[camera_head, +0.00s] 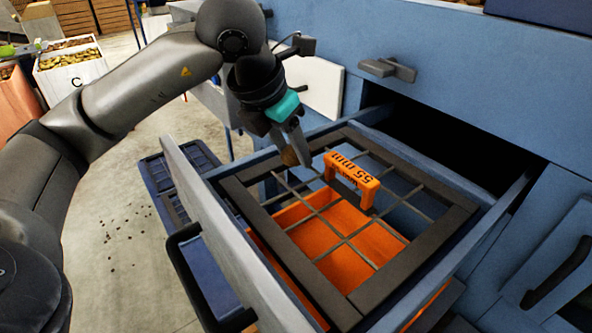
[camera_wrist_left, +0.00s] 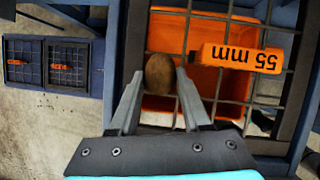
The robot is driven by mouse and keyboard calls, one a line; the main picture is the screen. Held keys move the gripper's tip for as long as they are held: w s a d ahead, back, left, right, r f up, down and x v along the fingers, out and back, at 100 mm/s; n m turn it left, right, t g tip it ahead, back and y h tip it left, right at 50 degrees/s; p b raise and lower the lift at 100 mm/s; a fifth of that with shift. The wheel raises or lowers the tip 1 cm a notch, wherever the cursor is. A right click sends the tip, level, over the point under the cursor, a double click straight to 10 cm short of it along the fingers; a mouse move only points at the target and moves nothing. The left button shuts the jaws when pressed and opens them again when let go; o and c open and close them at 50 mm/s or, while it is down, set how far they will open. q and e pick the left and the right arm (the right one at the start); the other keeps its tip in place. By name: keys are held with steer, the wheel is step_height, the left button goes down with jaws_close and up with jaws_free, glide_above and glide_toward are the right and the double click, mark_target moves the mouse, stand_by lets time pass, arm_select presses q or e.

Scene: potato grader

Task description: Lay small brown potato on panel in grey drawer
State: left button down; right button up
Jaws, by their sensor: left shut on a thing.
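The small brown potato (camera_head: 289,156) is held between the fingertips of my left gripper (camera_head: 299,156), over the left part of the panel. It also shows between the fingers in the left wrist view (camera_wrist_left: 160,73). The panel (camera_head: 357,298) is a dark frame with a wire grid and an orange handle (camera_head: 351,181) marked 55 mm. It lies in the open grey drawer (camera_head: 222,237). The potato appears close above the grid; I cannot tell whether it touches. My right gripper is not in view.
An orange bin (camera_head: 345,262) shows beneath the grid. The blue cabinet (camera_head: 470,90) rises behind the drawer. Dark mesh panels (camera_head: 165,180) stand left of the drawer. A white crate (camera_head: 72,75) marked C holds potatoes at the back left.

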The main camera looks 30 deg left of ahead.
arm_select(q)
steer(key=shift+c, duration=1.4)
jaws_free()
steer(key=shift+r, duration=0.1)
steer(key=p+v, duration=0.2)
steer(key=v, duration=1.3)
steer(key=shift+r, duration=0.1)
